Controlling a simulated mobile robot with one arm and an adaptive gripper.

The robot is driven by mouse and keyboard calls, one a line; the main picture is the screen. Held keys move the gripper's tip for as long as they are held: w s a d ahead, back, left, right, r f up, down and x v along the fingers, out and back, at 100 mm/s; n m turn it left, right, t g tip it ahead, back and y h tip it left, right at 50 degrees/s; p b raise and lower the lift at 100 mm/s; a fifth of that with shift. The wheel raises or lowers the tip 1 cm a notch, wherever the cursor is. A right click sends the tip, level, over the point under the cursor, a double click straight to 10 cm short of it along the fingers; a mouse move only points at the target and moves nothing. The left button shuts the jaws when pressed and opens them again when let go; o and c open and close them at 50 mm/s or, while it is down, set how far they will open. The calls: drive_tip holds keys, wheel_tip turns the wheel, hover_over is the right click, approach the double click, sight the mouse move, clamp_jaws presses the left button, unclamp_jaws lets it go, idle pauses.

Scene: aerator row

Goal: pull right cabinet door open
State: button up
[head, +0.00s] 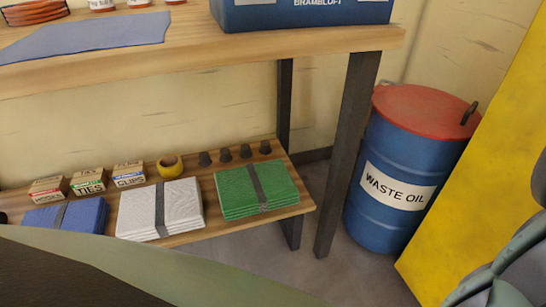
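A large flat yellow panel (480,190) fills the right side of the head view, its left edge slanting down toward the floor. It looks like part of a cabinet; I cannot tell whether it is the door or a side wall. A small black lever-like piece (469,113) shows between the panel's edge and the drum lid; I cannot tell which it belongs to. My gripper is not in view. Rounded grey-green and dark parts at the lower right, probably my arm, cover the panel's lower part.
A blue waste oil drum (393,177) with a red lid stands left of the panel, close to it. A wooden workbench (310,44) holds a blue box (290,15); its lower shelf (297,209) holds folded cloths and small boxes. Bare floor (350,275) shows between bench and panel.

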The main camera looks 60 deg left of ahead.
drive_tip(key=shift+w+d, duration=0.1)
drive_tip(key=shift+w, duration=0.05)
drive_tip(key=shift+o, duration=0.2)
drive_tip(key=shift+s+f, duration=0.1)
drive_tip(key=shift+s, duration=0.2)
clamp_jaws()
